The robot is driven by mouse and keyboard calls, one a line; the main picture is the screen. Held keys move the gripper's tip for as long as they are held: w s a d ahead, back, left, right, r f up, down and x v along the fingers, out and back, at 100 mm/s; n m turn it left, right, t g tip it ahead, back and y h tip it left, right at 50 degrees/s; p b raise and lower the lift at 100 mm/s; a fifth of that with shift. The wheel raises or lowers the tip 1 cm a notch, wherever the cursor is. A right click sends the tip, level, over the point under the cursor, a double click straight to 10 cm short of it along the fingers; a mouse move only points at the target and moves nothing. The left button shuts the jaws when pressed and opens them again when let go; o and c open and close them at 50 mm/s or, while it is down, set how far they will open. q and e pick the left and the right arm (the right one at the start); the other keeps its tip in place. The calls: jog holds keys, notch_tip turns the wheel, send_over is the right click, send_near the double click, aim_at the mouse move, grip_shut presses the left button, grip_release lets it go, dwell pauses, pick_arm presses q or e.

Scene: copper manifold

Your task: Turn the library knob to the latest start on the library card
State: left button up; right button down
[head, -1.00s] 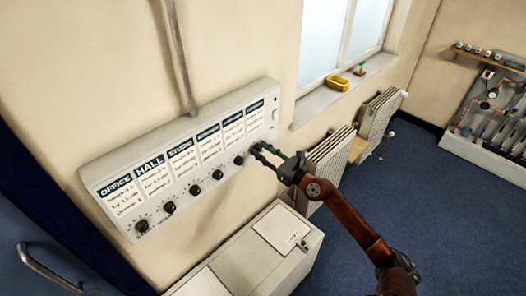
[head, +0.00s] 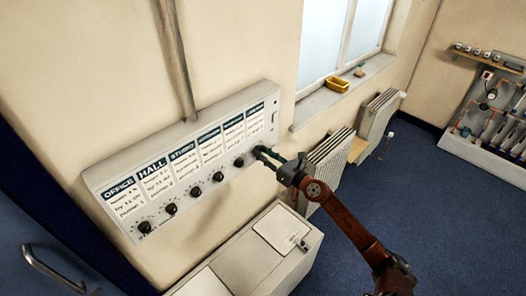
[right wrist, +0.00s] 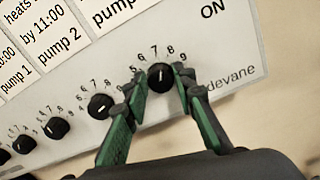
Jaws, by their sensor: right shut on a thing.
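A long pale control panel (head: 205,185) on the wall carries a row of white cards with dark titles and a row of black knobs below. OFFICE, HALL and STUDIO are legible; the rightmost card's (head: 255,118) title is too small to read surely. My right gripper (head: 262,151) is at the rightmost knob. In the right wrist view that black knob (right wrist: 160,77) sits between the two green-padded fingers of my right gripper (right wrist: 160,90), which are shut on it. Its white pointer points nearly up, around 7, on a scale showing 5 to 9. My left gripper is out of view.
A white cabinet (head: 258,248) stands below the panel. Radiators (head: 330,165) and a window sill with a yellow tray (head: 336,84) lie to the right. Another knob (right wrist: 100,106) is close to the left of the fingers. Blue floor is open at right.

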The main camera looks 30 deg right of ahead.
jog(key=shift+d+r+m+p, duration=0.1)
jog(key=shift+m+p, duration=0.8)
jog(key=shift+m, duration=0.7)
jog(key=c, duration=1.6)
grip_release()
jog(key=v, duration=1.2)
